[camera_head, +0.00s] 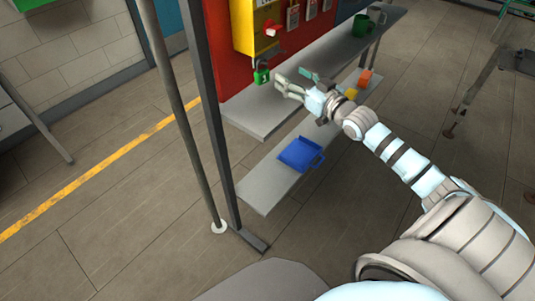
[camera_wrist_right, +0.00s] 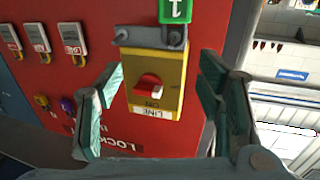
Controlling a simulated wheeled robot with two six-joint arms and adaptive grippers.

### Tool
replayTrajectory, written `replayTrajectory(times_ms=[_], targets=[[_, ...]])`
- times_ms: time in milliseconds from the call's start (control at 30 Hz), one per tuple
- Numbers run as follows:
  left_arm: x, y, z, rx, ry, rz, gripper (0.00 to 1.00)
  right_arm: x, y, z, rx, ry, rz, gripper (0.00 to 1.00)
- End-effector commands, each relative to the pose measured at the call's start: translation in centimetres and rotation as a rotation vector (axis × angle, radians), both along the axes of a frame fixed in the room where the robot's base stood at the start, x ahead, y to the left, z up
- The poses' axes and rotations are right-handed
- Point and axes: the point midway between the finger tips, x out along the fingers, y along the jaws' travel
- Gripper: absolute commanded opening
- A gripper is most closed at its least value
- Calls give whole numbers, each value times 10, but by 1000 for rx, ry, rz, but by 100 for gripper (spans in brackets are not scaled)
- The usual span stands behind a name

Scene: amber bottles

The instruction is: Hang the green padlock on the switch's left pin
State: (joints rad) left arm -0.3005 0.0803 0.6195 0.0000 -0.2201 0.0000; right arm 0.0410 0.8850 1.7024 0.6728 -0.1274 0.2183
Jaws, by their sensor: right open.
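The green padlock (camera_head: 261,76) hangs upright at the lower left of the yellow switch box (camera_head: 243,30). In the right wrist view, which is upside down, the padlock (camera_wrist_right: 176,11) is cut by the top edge, beside one pin of the grey bracket (camera_wrist_right: 150,36). That pin is on the switch's left side; the other pin (camera_wrist_right: 122,35) looks bare. The shackle is barely visible, so I cannot tell exactly how it sits around the pin. My right gripper (camera_head: 290,79) is open and empty, just right of the padlock and apart from it. My left gripper is out of view.
The red panel (camera_head: 220,60) carries several grey tags. A blue tray (camera_head: 299,154) lies on the lower shelf. A dark upright post (camera_head: 207,90) stands left.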

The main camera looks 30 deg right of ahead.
Motion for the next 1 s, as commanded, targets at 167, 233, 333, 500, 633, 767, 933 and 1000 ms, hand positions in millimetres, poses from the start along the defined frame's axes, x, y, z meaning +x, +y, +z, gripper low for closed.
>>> replayTrajectory(times_ms=[167,233,333,500,633,767,933,1000], targets=[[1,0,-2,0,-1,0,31,-14,39,-17,7,-1,70,61],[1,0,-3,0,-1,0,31,-23,56,-23,5,0,100,61],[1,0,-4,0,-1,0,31,-36,80,-31,7,0,143,61],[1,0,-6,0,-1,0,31,-64,120,-40,4,0,216,61],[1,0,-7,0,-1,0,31,-88,151,-44,2,1,271,61],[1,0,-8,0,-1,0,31,-112,178,-43,3,-1,320,61],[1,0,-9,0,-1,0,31,-138,203,-38,1,-1,364,61],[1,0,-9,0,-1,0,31,-144,209,-37,0,-2,373,61]])
